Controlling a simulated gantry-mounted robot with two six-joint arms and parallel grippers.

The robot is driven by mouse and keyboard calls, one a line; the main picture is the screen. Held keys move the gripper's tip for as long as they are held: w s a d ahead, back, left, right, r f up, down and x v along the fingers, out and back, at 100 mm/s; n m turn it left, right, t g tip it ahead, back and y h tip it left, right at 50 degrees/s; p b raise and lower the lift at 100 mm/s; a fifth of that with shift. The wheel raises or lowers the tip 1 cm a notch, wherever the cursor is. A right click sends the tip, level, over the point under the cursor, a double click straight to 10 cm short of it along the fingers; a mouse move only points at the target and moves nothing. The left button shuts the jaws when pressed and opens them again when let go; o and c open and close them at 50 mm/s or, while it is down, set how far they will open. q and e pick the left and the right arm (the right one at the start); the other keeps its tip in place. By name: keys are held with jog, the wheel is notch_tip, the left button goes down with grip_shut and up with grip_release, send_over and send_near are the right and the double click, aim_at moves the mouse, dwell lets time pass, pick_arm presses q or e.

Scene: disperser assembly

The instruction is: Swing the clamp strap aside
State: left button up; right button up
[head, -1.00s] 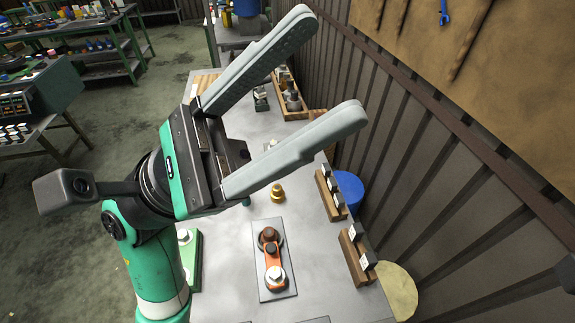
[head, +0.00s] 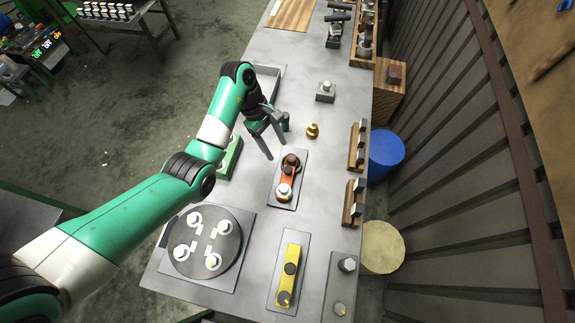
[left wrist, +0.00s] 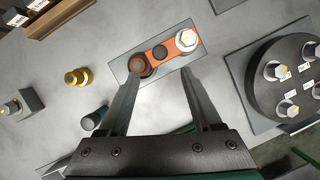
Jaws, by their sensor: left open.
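An orange strap (head: 286,178) lies on a grey plate (head: 289,203), with a brown round knob (head: 291,160) at its far end and a silver hex bolt (head: 284,191) at its near end. A yellow strap (head: 289,274) lies on another plate closer to me. My left gripper (head: 277,154) is open and empty, pointing down near the knob end of the orange strap. In the left wrist view, the orange strap (left wrist: 165,50) shows beyond the open fingers, with one fingertip close by the brown knob (left wrist: 140,65); I cannot tell whether they touch. My right gripper is not in view.
A round dark disc (head: 204,243) with several bolts stands at the near left. A brass piece (head: 312,130) and a grey block with a bolt (head: 325,92) stand farther back. Wooden racks (head: 352,203) line the right edge. Bare table lies between the plates.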

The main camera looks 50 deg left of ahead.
pick_arm(q)
jog(key=b, duration=0.3)
send_over(287, 169)
jog(key=a, duration=0.3)
notch_tip(287, 169, down, 5)
jog(key=x, duration=0.5)
jog(key=shift+s+d+r, duration=0.15)
jog(key=shift+s+d, duration=0.1)
jog(key=shift+d, duration=0.1)
grip_shut()
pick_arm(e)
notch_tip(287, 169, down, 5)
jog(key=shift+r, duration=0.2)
